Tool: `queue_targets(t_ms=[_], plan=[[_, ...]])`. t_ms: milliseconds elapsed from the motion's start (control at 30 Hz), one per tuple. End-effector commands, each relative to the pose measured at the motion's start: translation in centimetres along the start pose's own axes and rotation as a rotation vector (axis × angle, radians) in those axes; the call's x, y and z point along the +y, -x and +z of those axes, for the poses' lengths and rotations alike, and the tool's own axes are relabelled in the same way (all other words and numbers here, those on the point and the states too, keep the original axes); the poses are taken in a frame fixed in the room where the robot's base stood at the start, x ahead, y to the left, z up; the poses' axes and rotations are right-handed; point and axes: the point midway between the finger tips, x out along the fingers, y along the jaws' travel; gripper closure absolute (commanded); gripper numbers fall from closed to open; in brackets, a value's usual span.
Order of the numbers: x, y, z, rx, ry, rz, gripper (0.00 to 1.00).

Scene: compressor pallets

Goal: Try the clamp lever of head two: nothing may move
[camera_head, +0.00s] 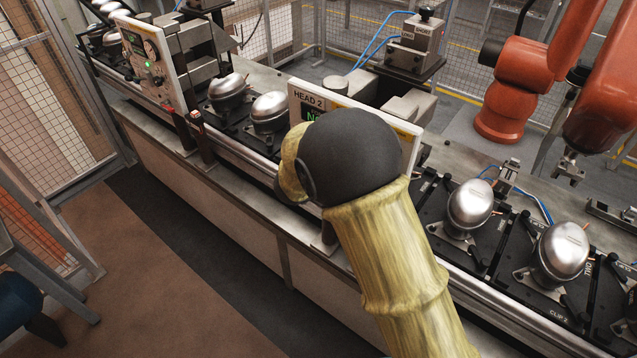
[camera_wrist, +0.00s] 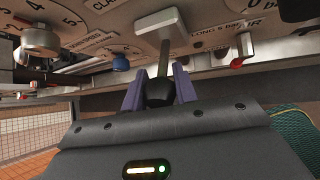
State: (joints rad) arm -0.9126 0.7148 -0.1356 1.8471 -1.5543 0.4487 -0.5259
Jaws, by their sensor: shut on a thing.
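The head two panel (camera_head: 308,98) stands over the line in the head view. My arm hides much of its face, including most of a green readout. My gripper is hidden there behind my own arm. In the wrist view the panel's underside and face (camera_wrist: 205,22) fill the top. A lever (camera_wrist: 164,62) with a grey stem hangs from a pale mount and ends in a dark knob. My gripper (camera_wrist: 160,90), with purple fingers, is shut on that knob, one finger on each side. A label starting "CLA" is partly cut off near it.
A blue knob (camera_wrist: 120,62) is left of the lever, a red-tipped switch (camera_wrist: 238,62) right of it, and a grey dial (camera_wrist: 38,38) farther left. Silver compressors (camera_head: 468,207) sit on dark pallets along the conveyor. An orange robot arm (camera_head: 520,75) stands behind.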

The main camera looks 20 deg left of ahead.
Motion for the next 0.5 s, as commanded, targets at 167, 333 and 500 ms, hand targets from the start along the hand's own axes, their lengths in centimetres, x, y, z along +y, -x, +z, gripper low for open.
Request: queue_targets(t_ms=[167, 333, 500], plan=[[-0.06, -0.06, -0.26, 0.005, 0.001, -0.001, 1.0], [-0.08, -0.08, -0.2, 0.003, 0.001, -0.001, 0.5], [-0.1, -0.08, -0.05, 0.001, 0.0, -0.001, 0.5]])
